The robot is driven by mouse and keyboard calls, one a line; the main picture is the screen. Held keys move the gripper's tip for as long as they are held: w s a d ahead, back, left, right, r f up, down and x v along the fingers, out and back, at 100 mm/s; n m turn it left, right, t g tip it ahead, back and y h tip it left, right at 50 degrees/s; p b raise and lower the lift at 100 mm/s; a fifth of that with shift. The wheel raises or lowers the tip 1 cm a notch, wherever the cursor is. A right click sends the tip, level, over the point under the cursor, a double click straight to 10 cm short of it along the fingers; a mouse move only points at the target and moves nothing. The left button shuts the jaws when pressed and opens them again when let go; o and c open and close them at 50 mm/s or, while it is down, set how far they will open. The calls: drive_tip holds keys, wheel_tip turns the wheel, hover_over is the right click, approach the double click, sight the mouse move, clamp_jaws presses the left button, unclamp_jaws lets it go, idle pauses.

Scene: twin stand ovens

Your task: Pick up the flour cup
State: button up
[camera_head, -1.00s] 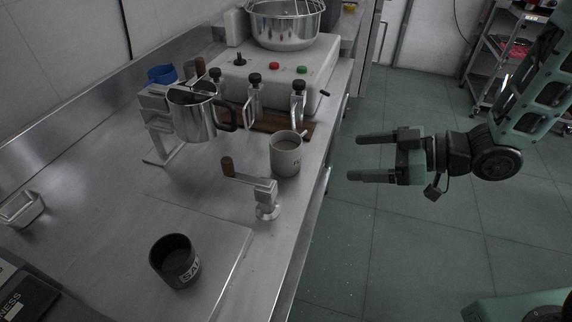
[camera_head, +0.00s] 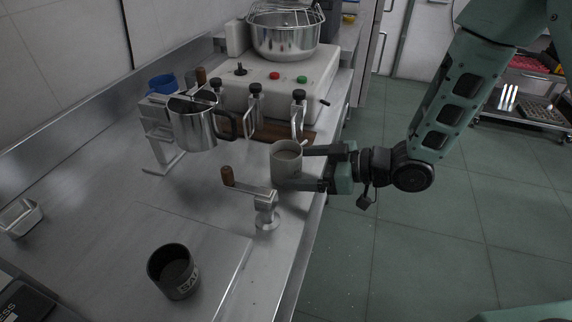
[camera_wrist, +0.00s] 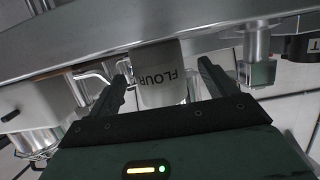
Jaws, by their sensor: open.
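The flour cup (camera_head: 284,166) is a light grey cup standing upright near the counter's right edge. In the wrist view the cup (camera_wrist: 163,82) shows the word "FLOUR" and sits between my two fingers. My gripper (camera_head: 314,169) reaches in from the right, roughly level, with its fingers open on either side of the cup. In the wrist view my gripper (camera_wrist: 165,84) has a finger on each side with some space to the cup. Whether the fingertips touch the cup cannot be told.
A metal crank with a wooden handle (camera_head: 262,200) stands just in front of the cup. A steel pitcher (camera_head: 193,124) on a stand and a white machine (camera_head: 285,82) with knobs are behind. A dark salt cup (camera_head: 174,272) stands nearer. The counter's left middle is clear.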

sight(286, 165)
drive_tip(key=x, duration=0.4)
drive_tip(key=shift+w+a, duration=0.1)
drive_tip(key=shift+w, duration=0.1)
drive_tip(key=c, duration=1.1)
wheel_tip(286, 165, up, 10)
drive_tip(key=shift+f+p, duration=0.1)
drive_tip(key=shift+p, duration=0.55)
